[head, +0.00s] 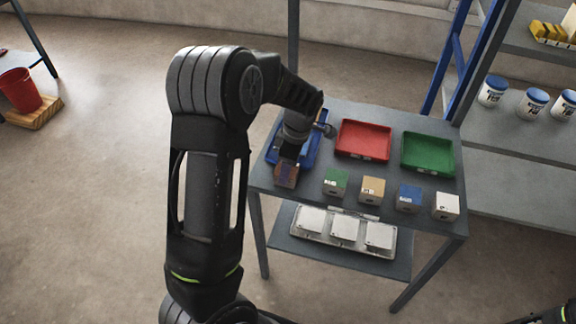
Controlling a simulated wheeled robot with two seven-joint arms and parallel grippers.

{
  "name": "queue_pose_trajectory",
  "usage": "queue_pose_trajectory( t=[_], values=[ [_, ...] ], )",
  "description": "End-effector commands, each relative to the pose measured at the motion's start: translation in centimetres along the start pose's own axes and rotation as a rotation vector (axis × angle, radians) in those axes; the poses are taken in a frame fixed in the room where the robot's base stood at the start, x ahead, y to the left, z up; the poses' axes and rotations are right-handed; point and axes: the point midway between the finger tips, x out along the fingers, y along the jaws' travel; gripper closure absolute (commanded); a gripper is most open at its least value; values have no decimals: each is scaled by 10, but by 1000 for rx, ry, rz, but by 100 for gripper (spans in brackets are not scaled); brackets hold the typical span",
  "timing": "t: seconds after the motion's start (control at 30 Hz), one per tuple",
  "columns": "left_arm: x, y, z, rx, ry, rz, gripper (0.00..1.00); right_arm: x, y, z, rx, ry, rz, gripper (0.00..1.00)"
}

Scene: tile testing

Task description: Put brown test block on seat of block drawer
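A reddish-brown block (286,176) sits at the left end of a row of blocks on the grey table. A tan block (373,189) stands further right in the row; I cannot tell for sure which one is the brown test block. My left gripper (290,158) points down just above and behind the reddish-brown block. Its fingers are dark and too small to tell whether they are open or touch the block. A drawer-like tray (318,243) with white square seats (345,228) is on the lower level. Only a bit of my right arm shows at the bottom right corner; its gripper is out of view.
Green (335,182), blue (409,198) and white (446,206) blocks share the row. Blue (314,152), red (363,140) and green (428,153) trays lie behind. A shelf (520,135) with tubs stands at right. The floor at left is mostly clear.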

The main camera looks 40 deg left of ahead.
Motion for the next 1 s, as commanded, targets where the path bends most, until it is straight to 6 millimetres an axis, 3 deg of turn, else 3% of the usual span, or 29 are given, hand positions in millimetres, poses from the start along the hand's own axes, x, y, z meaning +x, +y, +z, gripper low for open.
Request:
queue_pose_trajectory(
  t=[0.33,0.37,0.6,1.0],
  values=[
    [3,1,1,0,-1,3,100,3,1,0,0,0,0,20],
    [3,1,1,0,0,2,44,2,1,0,0,0,0,20],
    [2,0,0,0,0,2,25,2,1,0,0,0,0,20],
    [-5,1,0,0,-1,3,24,0,0,0,0,0,0,20]
  ],
)
